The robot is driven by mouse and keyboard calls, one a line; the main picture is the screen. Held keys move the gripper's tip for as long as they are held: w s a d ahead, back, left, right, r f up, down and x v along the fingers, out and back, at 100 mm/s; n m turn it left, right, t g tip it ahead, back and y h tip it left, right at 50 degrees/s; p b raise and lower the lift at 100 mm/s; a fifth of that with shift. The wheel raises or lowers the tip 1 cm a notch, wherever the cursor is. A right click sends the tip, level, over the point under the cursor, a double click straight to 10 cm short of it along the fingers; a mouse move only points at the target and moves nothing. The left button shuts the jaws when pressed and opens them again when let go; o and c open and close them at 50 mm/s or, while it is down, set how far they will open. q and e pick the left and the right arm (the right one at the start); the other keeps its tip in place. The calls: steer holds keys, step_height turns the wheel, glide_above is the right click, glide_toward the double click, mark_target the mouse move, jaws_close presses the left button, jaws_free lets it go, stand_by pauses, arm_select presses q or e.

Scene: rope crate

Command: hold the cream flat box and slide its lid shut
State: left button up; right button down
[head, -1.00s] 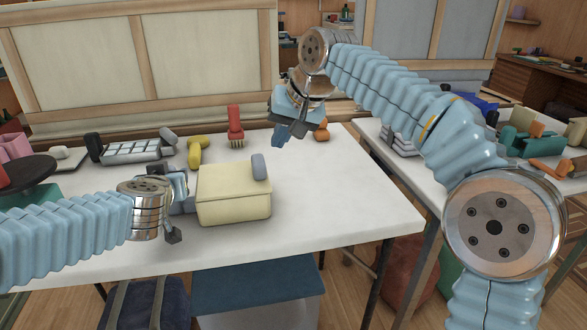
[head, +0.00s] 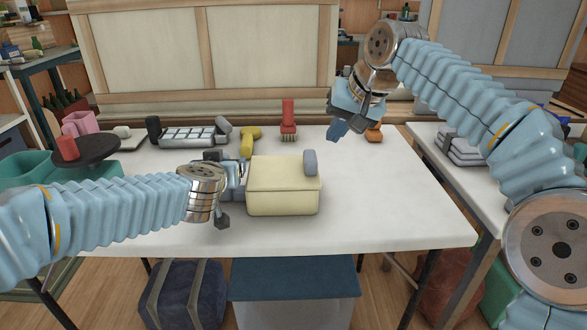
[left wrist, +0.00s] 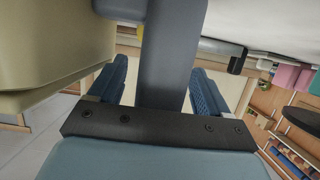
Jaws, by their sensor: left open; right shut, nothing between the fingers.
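The cream flat box (head: 283,200) sits on the white table in front of me. A grey upright knob (head: 310,163) stands at its right rear edge. How far its lid is open I cannot tell. My left gripper (head: 238,180) is at the box's left side, low over the table. In the left wrist view its two blue fingers stand apart on either side of a grey bar (left wrist: 172,55), with the cream box (left wrist: 50,45) close by at the left. My right gripper (head: 338,131) is shut and empty, above the table behind and right of the box.
Behind the box stand a yellow tool (head: 248,141), a red brush (head: 288,118) and a grey compartment tray (head: 187,136). An orange object (head: 374,133) is near the right gripper. The table (head: 400,205) is clear right of the box.

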arm_select(q)
steer(key=shift+s+r, duration=0.1)
steer(key=v, duration=1.1)
steer(key=shift+s, duration=0.4)
